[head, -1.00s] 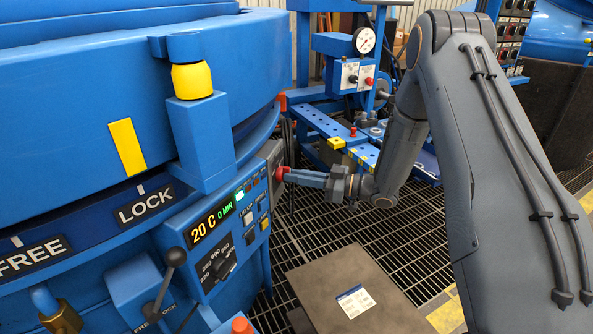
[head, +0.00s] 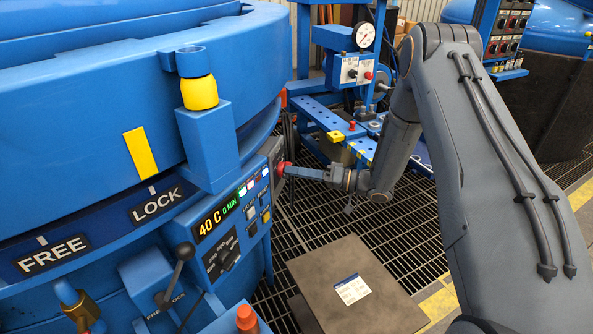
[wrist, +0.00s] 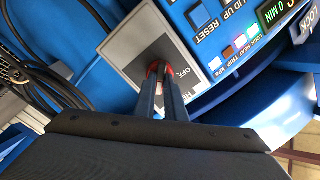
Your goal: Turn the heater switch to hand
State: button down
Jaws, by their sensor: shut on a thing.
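The heater switch shows in the wrist view as a red handle (wrist: 153,68) on a dark square within a grey plate (wrist: 124,48). The word OFF is legible beside the handle; another label is partly covered by my fingers. My gripper (wrist: 163,76) is shut on the red handle, one blue-grey finger on each side. In the head view my gripper (head: 290,170) reaches in from the right to the plate at the panel's right end. Which position the handle points to is hard to tell.
The blue control panel's display (head: 218,215) reads 40 C and 0 MIN, with lit indicators beside it. A black-knobbed lever (head: 184,252) and a red-orange button (head: 246,317) stand nearer. A dark box (head: 350,290) sits on the grating below my arm.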

jog(key=shift+m, duration=0.3)
dwell(0.4)
jog(key=c, duration=1.8)
grip_release()
jog(key=shift+d, duration=0.1)
jog(key=v, duration=0.7)
jog(key=shift+s+d, duration=0.1)
jog(key=shift+d, duration=0.25)
